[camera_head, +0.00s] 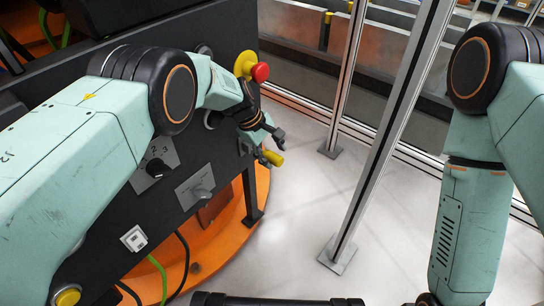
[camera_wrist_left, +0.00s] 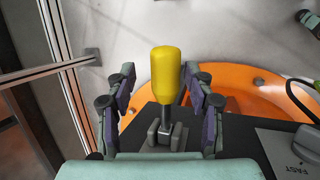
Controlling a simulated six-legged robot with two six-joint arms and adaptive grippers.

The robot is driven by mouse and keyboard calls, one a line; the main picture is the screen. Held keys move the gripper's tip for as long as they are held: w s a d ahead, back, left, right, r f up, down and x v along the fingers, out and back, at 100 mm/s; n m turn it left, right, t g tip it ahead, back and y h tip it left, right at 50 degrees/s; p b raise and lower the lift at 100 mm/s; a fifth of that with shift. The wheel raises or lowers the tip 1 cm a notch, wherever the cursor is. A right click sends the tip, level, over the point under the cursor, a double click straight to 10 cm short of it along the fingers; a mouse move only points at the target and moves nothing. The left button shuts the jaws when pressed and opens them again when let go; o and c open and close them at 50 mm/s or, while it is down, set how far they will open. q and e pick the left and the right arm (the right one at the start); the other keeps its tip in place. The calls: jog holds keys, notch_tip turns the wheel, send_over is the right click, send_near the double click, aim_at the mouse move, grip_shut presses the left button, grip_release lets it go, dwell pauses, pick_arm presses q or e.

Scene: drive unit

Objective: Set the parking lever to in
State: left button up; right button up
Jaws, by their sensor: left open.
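The parking lever has a yellow handle (camera_head: 273,158) that sticks out from the dark panel of the drive unit. In the left wrist view the yellow handle (camera_wrist_left: 165,75) stands on a thin grey stem above a grey bracket (camera_wrist_left: 165,135). My left gripper (camera_head: 270,144) is open at the lever. In the left wrist view its two fingers (camera_wrist_left: 160,82) are on either side of the handle and stem, with a gap visible on each side. Markings for the lever's positions are not visible. My right arm shows at the right of the head view, but its gripper is out of view.
A red button on a yellow housing (camera_head: 260,72) sits just above my left gripper. Metal posts (camera_head: 385,140) stand to the right; floor between is clear.

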aim_at(272, 154)
pick_arm(q)
notch_tip(272, 154, up, 8)
jog(key=shift+r, duration=0.1)
dwell(0.4)
